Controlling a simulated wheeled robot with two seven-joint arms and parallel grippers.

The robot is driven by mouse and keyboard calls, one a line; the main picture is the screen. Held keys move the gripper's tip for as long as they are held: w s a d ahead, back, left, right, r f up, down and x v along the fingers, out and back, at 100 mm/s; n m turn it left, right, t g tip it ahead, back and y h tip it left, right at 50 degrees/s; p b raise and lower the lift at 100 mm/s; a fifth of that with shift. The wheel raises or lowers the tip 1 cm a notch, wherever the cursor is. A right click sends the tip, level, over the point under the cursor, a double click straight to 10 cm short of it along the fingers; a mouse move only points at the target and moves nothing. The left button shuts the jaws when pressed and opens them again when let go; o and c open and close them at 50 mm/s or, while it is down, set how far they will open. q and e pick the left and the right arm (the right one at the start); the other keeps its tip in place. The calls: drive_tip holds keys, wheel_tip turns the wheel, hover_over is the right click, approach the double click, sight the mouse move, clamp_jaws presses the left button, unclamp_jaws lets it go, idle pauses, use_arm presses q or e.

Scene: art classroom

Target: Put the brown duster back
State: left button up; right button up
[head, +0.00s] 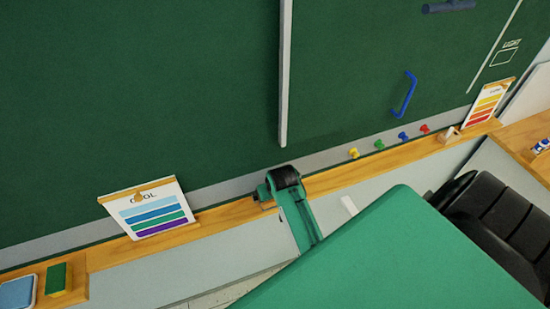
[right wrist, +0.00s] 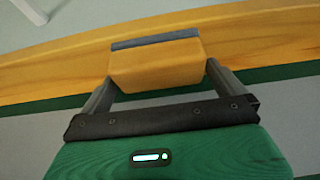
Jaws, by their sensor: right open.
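The brown duster (right wrist: 157,66), an orange-brown block with a grey-blue strip along one edge, is in the right wrist view against the wooden ledge (right wrist: 55,76). My right gripper (right wrist: 162,74) is open, with one finger on each side of the duster. I cannot tell whether the fingers touch it. In the head view my right gripper (head: 268,200) is at the middle of the ledge (head: 350,172) below the green board, and it mostly hides the duster. My left gripper is not in view.
On the ledge are a COOL colour card (head: 153,212), a warm-coloured card (head: 488,103), and a green-and-yellow block (head: 59,279) beside a blue item (head: 17,293). Several coloured magnets (head: 402,136) line the board's lower edge. A blue handle-like shape (head: 405,95) is on the board.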

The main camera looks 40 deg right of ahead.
drive_tip(key=b+v, duration=0.3)
drive_tip(key=v, duration=0.8)
drive_tip(key=shift+r, duration=0.25)
drive_tip(key=shift+s, duration=0.15)
